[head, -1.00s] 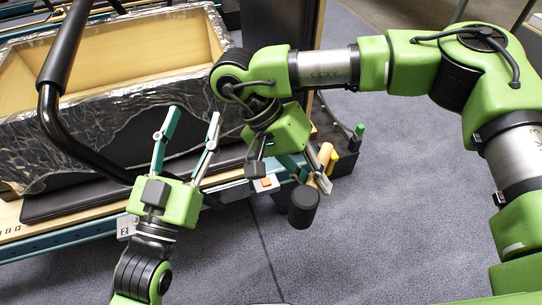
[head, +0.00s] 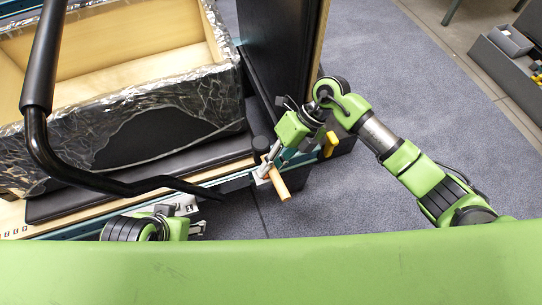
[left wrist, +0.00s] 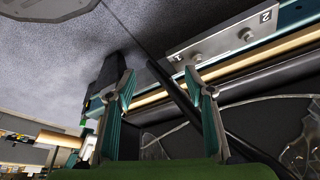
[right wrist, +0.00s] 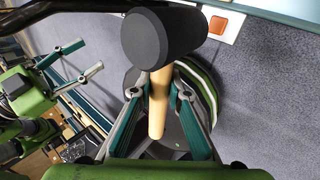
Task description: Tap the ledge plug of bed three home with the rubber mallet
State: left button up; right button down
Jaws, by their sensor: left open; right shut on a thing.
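My right gripper (head: 266,168) is shut on the wooden handle (right wrist: 158,102) of the rubber mallet. The mallet's black head (right wrist: 163,38) stands beyond the fingertips; in the head view it is at the bed's front corner (head: 262,145). An orange square on a white plate (right wrist: 217,25) lies just right of the head in the right wrist view, apart in the picture; I cannot tell whether it is the ledge plug or how far it protrudes. My left gripper (right wrist: 91,56) is open and empty; the left wrist view shows its spread fingers (left wrist: 160,87).
A foil-covered box (head: 120,105) stands on the bed. A black curved bar (head: 75,165) crosses in front of it. A dark upright panel (head: 275,60) stands behind the right gripper. A plate marked 1 and 2 (left wrist: 225,35) carries bolts. Carpet (head: 400,110) right of the bed is clear.

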jog(key=shift+w+d+f+m, duration=0.1)
jog(key=shift+d+f+m, duration=0.05)
jog(key=shift+f+m, duration=0.2)
jog(key=shift+f, duration=0.15)
notch_tip(320, 180, down, 2)
jog(key=shift+f+b, duration=0.1)
jog(key=shift+b, duration=1.05)
pick_arm(q)
jog(key=w+d+r+t+h+b, duration=0.1)
jog(key=w+r+t, duration=0.3)
jog(key=w, duration=0.4)
jog(key=w+d+r+t+h, duration=0.1)
jog(key=w+d+r+t, duration=0.3)
jog(key=w, duration=0.4)
jog(key=shift+d+r+m+t+b, duration=0.35)
jog(key=shift+r+t, duration=0.35)
jog(key=shift+r, duration=0.7)
pick_arm(e)
jog(key=shift+f, duration=1)
